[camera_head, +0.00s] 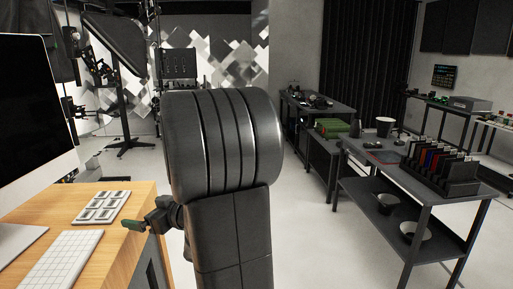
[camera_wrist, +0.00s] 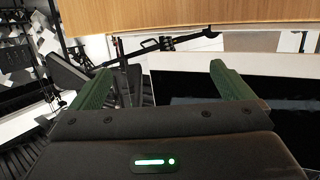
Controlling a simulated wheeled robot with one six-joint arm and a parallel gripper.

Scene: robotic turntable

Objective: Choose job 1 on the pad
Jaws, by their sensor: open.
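The pad (camera_head: 101,207), a light panel with several pale square keys, lies on the wooden desk near its right edge in the head view. I cannot make out any key labels. My gripper (camera_head: 132,224) shows small beside that edge, just right of and slightly nearer than the pad. The arm link in front hides part of the wrist. In the wrist view my gripper (camera_wrist: 163,76) has its two green fingers wide apart with nothing between them. The pad does not show clearly in the wrist view.
The wooden desk (camera_head: 122,249) also holds a white keyboard (camera_head: 62,262) and a large monitor (camera_head: 32,110) on the left. A dark table (camera_head: 385,172) with a rack of coloured items (camera_head: 440,165) stands right. The pale floor (camera_head: 315,240) between is clear.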

